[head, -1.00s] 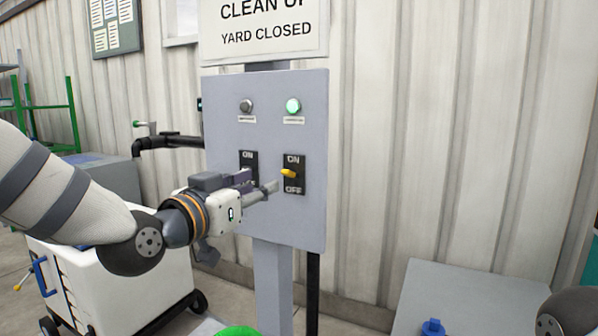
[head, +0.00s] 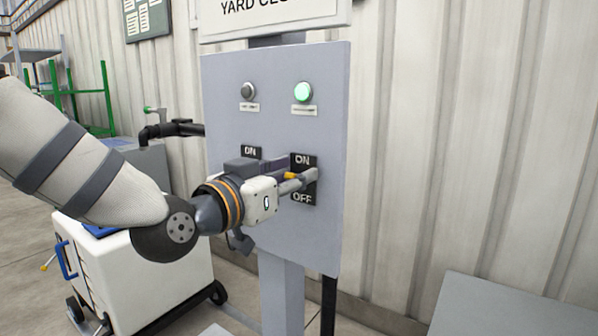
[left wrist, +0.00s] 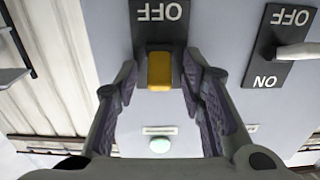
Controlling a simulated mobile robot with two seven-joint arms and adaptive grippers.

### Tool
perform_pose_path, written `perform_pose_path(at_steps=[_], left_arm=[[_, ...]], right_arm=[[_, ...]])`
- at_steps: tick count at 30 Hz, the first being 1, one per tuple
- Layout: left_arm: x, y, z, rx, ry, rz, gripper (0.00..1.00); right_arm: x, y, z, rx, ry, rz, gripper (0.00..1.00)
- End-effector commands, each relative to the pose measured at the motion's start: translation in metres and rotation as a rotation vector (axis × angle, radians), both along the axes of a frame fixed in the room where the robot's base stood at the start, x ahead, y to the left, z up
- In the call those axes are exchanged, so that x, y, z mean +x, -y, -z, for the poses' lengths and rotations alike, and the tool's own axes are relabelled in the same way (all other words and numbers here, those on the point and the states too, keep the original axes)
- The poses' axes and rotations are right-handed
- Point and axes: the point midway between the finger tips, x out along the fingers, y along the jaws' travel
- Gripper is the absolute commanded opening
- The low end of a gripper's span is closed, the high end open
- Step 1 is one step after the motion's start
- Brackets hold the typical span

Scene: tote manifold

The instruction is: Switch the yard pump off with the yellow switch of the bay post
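The yellow switch (head: 291,176) sits on a black plate with ON above and OFF below, on the grey panel of the bay post (head: 325,110). The green lamp (head: 303,92) above it is lit. My left gripper (head: 298,179) is at this switch, partly covering it. In the left wrist view, which shows the panel upside down, the yellow switch (left wrist: 159,71) lies between the two open fingers, with a small gap on each side. The ON mark is hidden there. My right gripper is not in view.
A second switch with a grey lever (left wrist: 300,52) is close beside, its plate (head: 251,152) partly behind my gripper. Its lamp (head: 248,91) is unlit. A white wheeled cart (head: 140,270) stands below left. A corrugated wall (head: 450,150) is behind the post.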

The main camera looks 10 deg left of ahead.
Motion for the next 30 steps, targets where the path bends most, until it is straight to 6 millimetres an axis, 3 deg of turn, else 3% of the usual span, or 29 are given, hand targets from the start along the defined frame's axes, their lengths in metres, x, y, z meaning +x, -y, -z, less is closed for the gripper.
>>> perform_pose_path(at_steps=[4, 9, 20, 30], left_arm=[[0.0, 0.0, 0.0, 0.0, 0.0, 0.0, 0.37], [0.0, 0.0, 0.0, 0.0, 0.0, 0.0, 0.0], [0.0, 0.0, 0.003, -0.009, 0.023, 0.001, 0.0], [-0.001, -0.001, 0.016, -0.088, 0.223, 0.001, 0.0]], right_arm=[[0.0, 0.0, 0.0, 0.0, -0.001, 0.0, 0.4], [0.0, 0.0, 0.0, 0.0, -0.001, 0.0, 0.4], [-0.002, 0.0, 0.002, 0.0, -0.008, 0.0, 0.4], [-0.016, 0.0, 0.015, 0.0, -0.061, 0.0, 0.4]])
